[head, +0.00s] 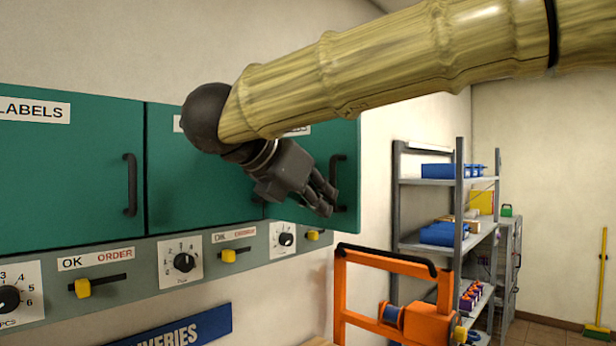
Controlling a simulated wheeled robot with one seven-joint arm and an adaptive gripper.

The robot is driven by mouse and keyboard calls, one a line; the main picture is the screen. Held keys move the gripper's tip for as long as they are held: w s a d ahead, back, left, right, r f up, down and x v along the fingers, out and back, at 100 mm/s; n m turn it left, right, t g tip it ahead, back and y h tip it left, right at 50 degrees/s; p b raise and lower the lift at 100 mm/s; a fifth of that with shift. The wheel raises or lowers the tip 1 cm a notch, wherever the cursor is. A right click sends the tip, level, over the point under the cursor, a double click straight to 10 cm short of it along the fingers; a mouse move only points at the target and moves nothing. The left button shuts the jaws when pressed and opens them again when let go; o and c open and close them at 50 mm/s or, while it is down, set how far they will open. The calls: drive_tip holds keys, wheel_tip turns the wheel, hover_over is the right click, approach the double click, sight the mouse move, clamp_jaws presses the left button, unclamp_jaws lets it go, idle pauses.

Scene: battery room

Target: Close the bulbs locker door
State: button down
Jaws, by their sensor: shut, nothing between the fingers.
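A row of green locker doors hangs on the wall. The left door (60,180) reads LABELS and the middle door (195,200) lies flat in line with it. The right door (349,145) stands partly open: its lower edge slants out from the row, with its dark handle (338,185) at the right side. My arm covers most of the labels on the middle and right doors, so I cannot read which says bulbs. My gripper (326,200) is shut and empty, in front of the right door, close to its handle; I cannot tell whether it touches.
A grey panel (130,262) with knobs and yellow sliders runs below the lockers. An orange frame (385,262) stands at the lower right. Behind it are a grey shelf (425,182) with blue bins and a yellow broom (600,285). Floor shows at the far right.

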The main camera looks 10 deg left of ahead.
sight(355, 213)
drive_tip(key=w+d+p, duration=0.1)
drive_tip(key=w+d+f+p, duration=0.1)
drive_tip(key=w, duration=0.1)
drive_tip(key=w+d+p, duration=0.1)
drive_tip(key=w, duration=0.1)
drive_tip(key=shift+d+f, duration=0.2)
drive_tip(key=shift+d, duration=0.15)
drive_tip(key=shift+w+d, duration=0.1)
